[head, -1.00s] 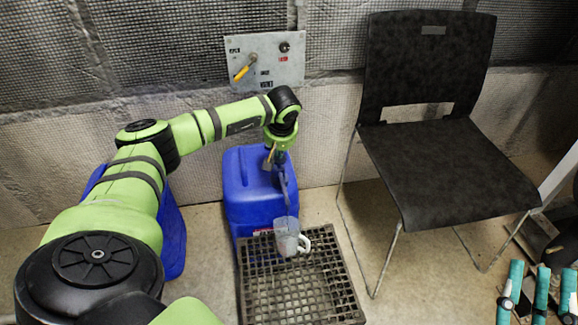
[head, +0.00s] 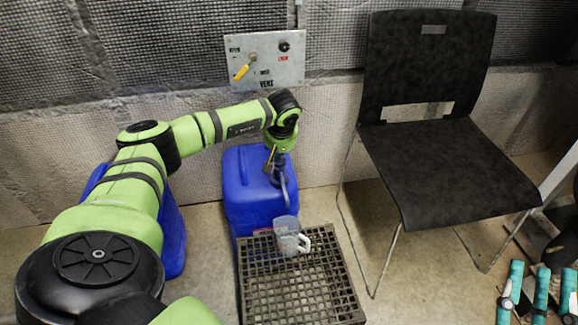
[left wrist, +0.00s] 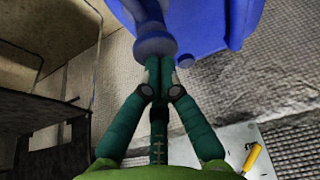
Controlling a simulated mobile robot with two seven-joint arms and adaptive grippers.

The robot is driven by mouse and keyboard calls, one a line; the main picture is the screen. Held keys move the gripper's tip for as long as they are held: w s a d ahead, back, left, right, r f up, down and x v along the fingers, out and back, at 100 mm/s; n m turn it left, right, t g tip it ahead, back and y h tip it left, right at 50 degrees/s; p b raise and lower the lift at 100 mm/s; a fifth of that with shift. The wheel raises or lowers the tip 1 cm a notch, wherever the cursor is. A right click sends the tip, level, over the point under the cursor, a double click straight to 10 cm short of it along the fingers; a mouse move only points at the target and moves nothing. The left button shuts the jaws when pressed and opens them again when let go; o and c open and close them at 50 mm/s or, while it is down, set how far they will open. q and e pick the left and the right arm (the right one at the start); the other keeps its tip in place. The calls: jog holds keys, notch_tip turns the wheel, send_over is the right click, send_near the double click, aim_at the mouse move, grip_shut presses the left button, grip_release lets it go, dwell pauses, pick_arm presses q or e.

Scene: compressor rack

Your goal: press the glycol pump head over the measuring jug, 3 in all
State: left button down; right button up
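The glycol pump head (left wrist: 153,46) is blue-grey and sits on top of a blue drum (head: 237,187); its spout (head: 289,188) reaches down toward the measuring jug. The clear jug (head: 287,243), with a white handle, stands on the black grate below the spout. My left gripper (head: 274,163) points down at the pump head. In the left wrist view its teal fingers (left wrist: 158,68) are close together with their tips at the pump head. My right gripper (head: 540,292) is at the lower right, its teal fingers apart and empty.
The black slotted grate (head: 345,292) lies on the floor. A black chair (head: 445,165) stands to the right. A second blue drum (head: 174,235) is partly behind my left arm. A grey wall panel (head: 290,72) has a yellow handle (head: 242,71).

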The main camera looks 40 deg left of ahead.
pick_arm(q)
jog(key=shift+r+p, duration=1.75)
jog(key=shift+r, duration=0.4)
notch_tip(320, 180, up, 6)
jog(key=p, duration=0.5)
jog(key=shift+p, duration=0.3)
